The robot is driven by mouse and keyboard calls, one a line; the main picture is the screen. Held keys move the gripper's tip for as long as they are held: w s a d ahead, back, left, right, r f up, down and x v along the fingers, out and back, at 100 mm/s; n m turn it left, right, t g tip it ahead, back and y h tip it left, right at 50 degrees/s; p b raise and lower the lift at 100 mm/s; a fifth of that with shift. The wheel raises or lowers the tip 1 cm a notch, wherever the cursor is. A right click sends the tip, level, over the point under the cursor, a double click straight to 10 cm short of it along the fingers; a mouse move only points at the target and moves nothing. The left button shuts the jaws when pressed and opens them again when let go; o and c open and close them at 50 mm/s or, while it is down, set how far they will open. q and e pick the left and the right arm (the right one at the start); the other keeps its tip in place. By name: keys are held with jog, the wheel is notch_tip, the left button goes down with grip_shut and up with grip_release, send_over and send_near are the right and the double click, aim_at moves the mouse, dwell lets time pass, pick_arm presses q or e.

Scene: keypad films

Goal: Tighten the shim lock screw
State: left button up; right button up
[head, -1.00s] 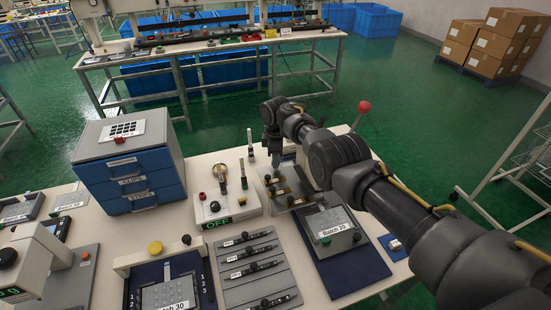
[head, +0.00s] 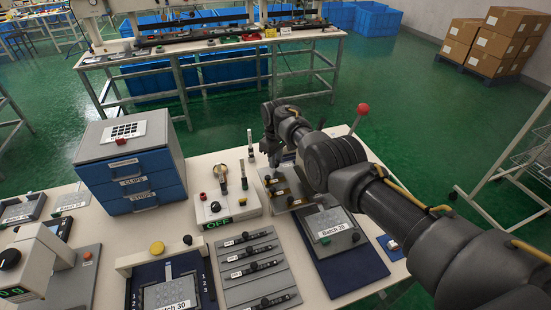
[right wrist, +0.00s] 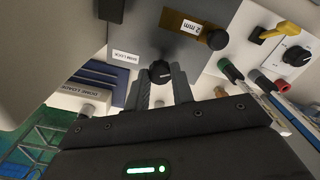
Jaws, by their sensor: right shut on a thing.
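The shim lock screw shows in the right wrist view as a black round knob (right wrist: 160,72), beside a white label that seems to read SHIM LOCK (right wrist: 125,57). It sits on a grey block (right wrist: 180,50). My right gripper (right wrist: 162,84) is shut on the knob, one finger on each side. In the head view my right gripper (head: 271,158) is at the back of the grey fixture with amber shims (head: 292,204); the knob is hidden there by the gripper. An amber 2 mm shim (right wrist: 183,25) lies near the knob. My left gripper is out of view.
A white box marked OFF (head: 226,209) stands left of the fixture. A red-ball lever (head: 363,109) rises behind my right arm. Blue drawers (head: 146,183) stand left.

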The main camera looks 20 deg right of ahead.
jog(key=m, duration=0.5)
jog(key=shift+m, duration=0.4)
jog(key=m, duration=0.2)
jog(key=shift+m, duration=0.3)
jog(key=m+b, duration=0.1)
jog(key=m, duration=0.2)
jog(key=shift+m, duration=0.3)
jog(key=m+b, duration=0.2)
jog(key=m, duration=0.3)
jog(key=m+b, duration=0.2)
jog(key=m, duration=0.1)
jog(key=shift+m, duration=0.4)
jog(key=shift+m+b, duration=0.6)
jog(key=shift+m, duration=0.9)
jog(key=shift+r, duration=0.1)
jog(key=shift+w, duration=0.1)
jog(key=o, duration=1)
